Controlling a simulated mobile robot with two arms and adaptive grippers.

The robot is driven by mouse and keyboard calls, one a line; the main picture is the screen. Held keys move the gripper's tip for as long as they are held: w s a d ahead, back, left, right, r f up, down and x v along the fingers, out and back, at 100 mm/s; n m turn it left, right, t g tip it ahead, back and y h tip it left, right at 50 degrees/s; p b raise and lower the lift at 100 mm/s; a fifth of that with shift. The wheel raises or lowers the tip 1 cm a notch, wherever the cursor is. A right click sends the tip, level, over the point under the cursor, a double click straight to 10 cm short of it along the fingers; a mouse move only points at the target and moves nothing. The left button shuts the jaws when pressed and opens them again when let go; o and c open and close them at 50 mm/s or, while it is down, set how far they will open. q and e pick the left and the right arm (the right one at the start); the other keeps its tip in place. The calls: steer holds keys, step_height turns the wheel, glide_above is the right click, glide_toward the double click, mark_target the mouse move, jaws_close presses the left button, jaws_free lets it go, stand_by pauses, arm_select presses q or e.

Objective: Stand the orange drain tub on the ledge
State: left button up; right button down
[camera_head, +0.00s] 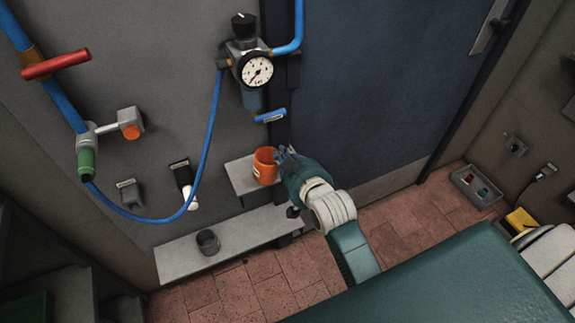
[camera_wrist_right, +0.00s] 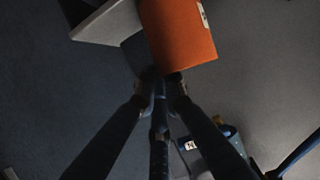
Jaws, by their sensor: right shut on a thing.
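The orange drain tub (camera_head: 264,168) is upright at the right end of the small upper ledge (camera_head: 241,178) on the wall. I cannot tell whether its base rests on the ledge or is just above it. My right gripper (camera_head: 281,156) is at the tub's right side, shut on it. In the right wrist view the tub (camera_wrist_right: 178,38) fills the top middle, with the fingertips (camera_wrist_right: 161,82) at its near edge. The pale ledge (camera_wrist_right: 108,22) shows left of it. The tub's inside is mostly hidden. My left gripper is out of view.
A longer, lower shelf (camera_head: 170,265) carries a dark grey cup (camera_head: 208,242). A pressure gauge (camera_head: 257,71) with a blue-handled valve (camera_head: 270,115) is above the tub. A blue hose (camera_head: 213,130) loops to the left. A grey tray (camera_head: 474,189) is on the floor at right.

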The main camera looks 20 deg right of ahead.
steer(key=shift+w, duration=0.55)
steer(key=shift+w+a+f, duration=0.1)
steer(key=shift+w+f, duration=0.05)
steer(key=shift+w, duration=0.9)
steer(key=shift+w+f, duration=0.15)
steer(key=shift+w, duration=0.9)
steer(key=shift+s+f, duration=0.1)
steer(key=shift+f, duration=0.4)
steer(key=c, duration=1.8)
jaws_free()
